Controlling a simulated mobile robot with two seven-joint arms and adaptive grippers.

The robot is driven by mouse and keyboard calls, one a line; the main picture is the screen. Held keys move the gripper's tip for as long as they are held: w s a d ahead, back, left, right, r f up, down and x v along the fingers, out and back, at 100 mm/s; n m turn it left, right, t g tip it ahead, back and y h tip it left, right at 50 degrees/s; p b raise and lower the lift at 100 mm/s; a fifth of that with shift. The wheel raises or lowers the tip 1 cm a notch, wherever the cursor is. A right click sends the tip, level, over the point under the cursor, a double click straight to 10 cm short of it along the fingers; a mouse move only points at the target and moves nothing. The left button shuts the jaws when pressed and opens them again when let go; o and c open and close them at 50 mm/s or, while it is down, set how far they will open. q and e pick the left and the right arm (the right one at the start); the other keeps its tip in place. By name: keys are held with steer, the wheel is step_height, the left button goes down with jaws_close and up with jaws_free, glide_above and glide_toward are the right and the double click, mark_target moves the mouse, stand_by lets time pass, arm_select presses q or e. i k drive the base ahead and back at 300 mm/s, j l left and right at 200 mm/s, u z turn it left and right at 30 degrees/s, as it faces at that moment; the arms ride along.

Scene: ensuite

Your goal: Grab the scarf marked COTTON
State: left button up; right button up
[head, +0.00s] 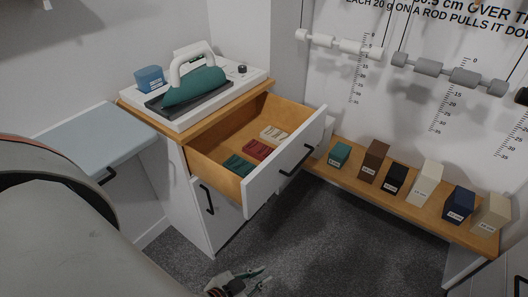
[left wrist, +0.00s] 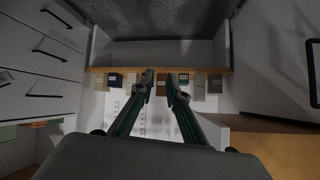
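Three folded cloths lie in a row in the open wooden drawer (head: 222,144) in the head view: a dark green one (head: 238,165) at the near end, a dark red one (head: 258,150) in the middle and a cream one (head: 273,133) at the far end. Each seems to carry a small label, too small to read, so I cannot tell which is marked COTTON. My left gripper (head: 262,276) is low at the bottom edge, in front of the drawer and apart from it. The left wrist view shows its two fingers (left wrist: 162,82) spread, with nothing held between them. My right gripper is out of view.
Several labelled blocks, including a brown one (head: 374,161), stand on a low wooden shelf (head: 340,178) at right. Weighted rods hang on the wall. Carpet (head: 330,240) between is clear.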

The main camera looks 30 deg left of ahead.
mark_target(239, 166)
steer(key=i+j+u, duration=0.1)
steer(key=j, duration=0.3)
steer(key=i+j+u, duration=0.15)
steer(key=j, duration=0.2)
steer(key=i+j+u, duration=0.1)
steer(key=j, duration=0.25)
steer(key=i, duration=0.05)
